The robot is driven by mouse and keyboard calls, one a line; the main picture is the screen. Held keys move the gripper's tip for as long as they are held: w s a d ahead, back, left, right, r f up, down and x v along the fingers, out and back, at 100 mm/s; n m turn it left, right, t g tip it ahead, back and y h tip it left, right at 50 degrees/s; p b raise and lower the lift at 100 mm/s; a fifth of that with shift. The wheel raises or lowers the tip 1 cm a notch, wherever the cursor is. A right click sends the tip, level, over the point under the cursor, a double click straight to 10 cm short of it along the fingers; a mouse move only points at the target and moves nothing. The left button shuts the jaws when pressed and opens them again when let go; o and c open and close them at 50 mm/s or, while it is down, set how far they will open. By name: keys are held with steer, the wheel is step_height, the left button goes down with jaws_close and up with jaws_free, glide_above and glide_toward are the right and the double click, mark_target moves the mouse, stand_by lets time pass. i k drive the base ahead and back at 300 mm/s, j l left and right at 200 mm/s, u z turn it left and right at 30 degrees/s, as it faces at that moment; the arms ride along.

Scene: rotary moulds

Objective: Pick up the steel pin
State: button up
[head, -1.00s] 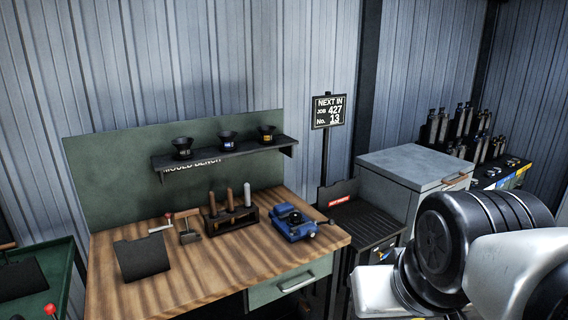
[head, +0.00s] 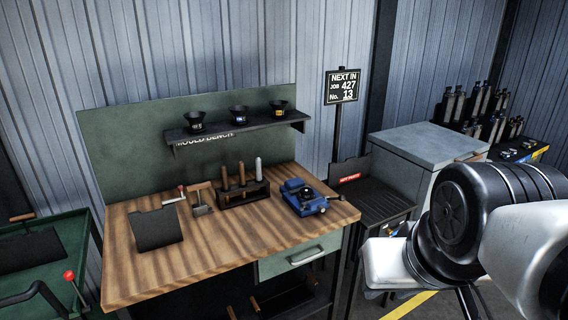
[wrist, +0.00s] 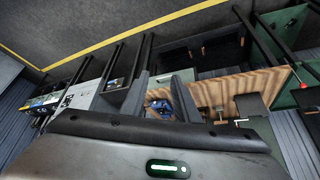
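A grey, steel-looking pin (head: 258,169) stands upright at the right end of a dark rack (head: 236,198) on the wooden bench top (head: 260,235). Two brown-handled tools stand beside it in the same rack. I take this grey piece to be the steel pin. The pin cannot be made out in the wrist view.
A blue vise-like device (head: 303,196) sits right of the rack. A shelf with black cups (head: 238,116) hangs above. The bench's front is clear.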

mark_target(258, 179)
steer(key=i+u, duration=0.35)
steer(key=i+l+u, duration=0.1)
steer(key=i+u, duration=0.2)
steer(key=i, duration=0.25)
steer(key=i+l+u, duration=0.15)
steer(key=i+u, duration=0.2)
steer(key=i, duration=0.1)
